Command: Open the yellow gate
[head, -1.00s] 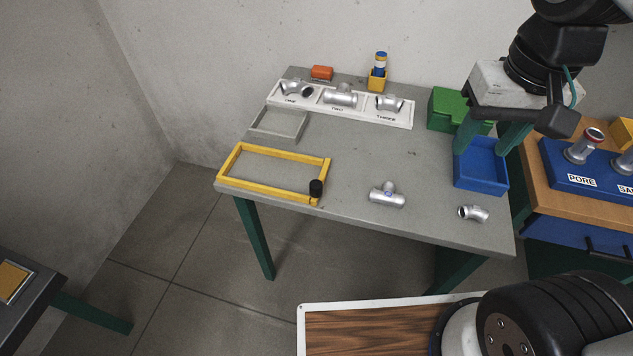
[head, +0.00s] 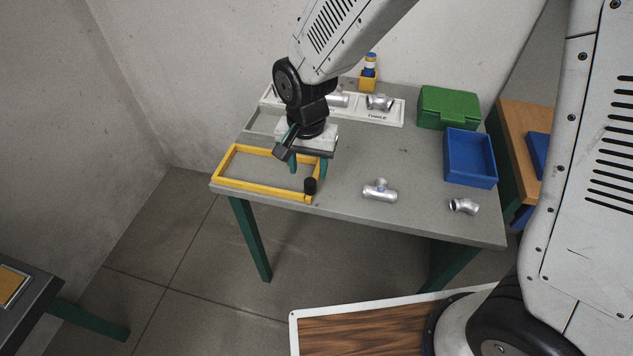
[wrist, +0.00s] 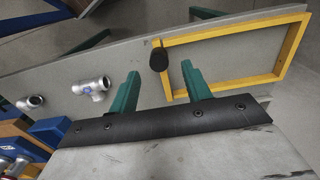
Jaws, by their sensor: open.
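The yellow gate is part of a low yellow rectangular frame (head: 262,188) at the table's left front corner. A black knob (head: 310,186) stands at the frame's right front corner. In the wrist view the yellow frame (wrist: 225,32) and the black knob (wrist: 158,57) also show. The frame looks closed all round. My gripper (head: 308,168) is open, pointing down over the frame's right side, behind the knob. In the wrist view its green fingers (wrist: 160,88) are spread with nothing between them, and the knob appears beyond them. I cannot tell its height above the table.
A silver tee fitting (head: 380,190) and a silver elbow (head: 463,206) lie to the right on the grey table. A blue bin (head: 470,183) and a green box (head: 448,107) stand farther right. A white labelled tray (head: 390,118) is at the back. The table's middle is clear.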

